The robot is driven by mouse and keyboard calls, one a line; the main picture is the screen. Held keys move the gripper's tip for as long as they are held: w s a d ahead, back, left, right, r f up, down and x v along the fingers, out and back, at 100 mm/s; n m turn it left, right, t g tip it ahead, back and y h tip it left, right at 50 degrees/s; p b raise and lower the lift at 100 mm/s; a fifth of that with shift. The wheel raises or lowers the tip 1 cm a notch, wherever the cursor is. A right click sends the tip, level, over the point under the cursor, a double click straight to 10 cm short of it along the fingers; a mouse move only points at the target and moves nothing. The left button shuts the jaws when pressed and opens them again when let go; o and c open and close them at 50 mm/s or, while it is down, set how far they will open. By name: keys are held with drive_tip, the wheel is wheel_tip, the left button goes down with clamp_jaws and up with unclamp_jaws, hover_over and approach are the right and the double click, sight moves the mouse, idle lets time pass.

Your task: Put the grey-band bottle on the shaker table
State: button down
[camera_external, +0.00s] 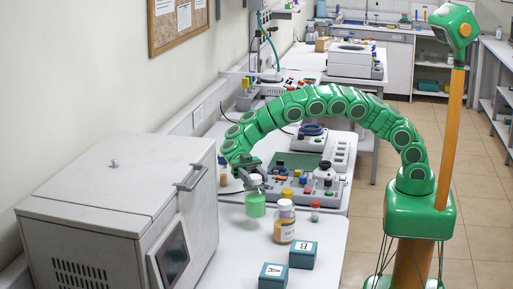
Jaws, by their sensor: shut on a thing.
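My gripper (252,178) is at the end of the green arm, closed at the cap of a bottle with green contents (255,205). The bottle is upright in front of the grey equipment panel. I cannot tell whether its base touches the bench. A grey band is too small to make out. To its right stands an amber bottle with a white cap and pale label (285,224). The shaker table cannot be told for sure; a grey unit with a flat green top (297,160) lies behind the held bottle.
A large grey box machine (95,190) stands at left. Teal blocks marked A (272,277) and B (303,254) sit in front. A red-capped vial (315,211) is right of the amber bottle. Another small bottle (223,177) stands behind. The bench's right front (330,250) is clear.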

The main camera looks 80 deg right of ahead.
sight(250, 193)
drive_tip(key=shift+w+a+f, duration=0.3)
drive_tip(key=shift+w+f, duration=0.05)
drive_tip(key=shift+f, duration=0.2)
drive_tip(key=shift+w+a+f, duration=0.25)
drive_tip(key=shift+w+f, duration=0.05)
drive_tip(key=shift+f, duration=1.6)
drive_tip(key=c, duration=0.5)
unclamp_jaws()
drive_tip(key=shift+f, duration=0.15)
drive_tip(key=shift+c, duration=0.2)
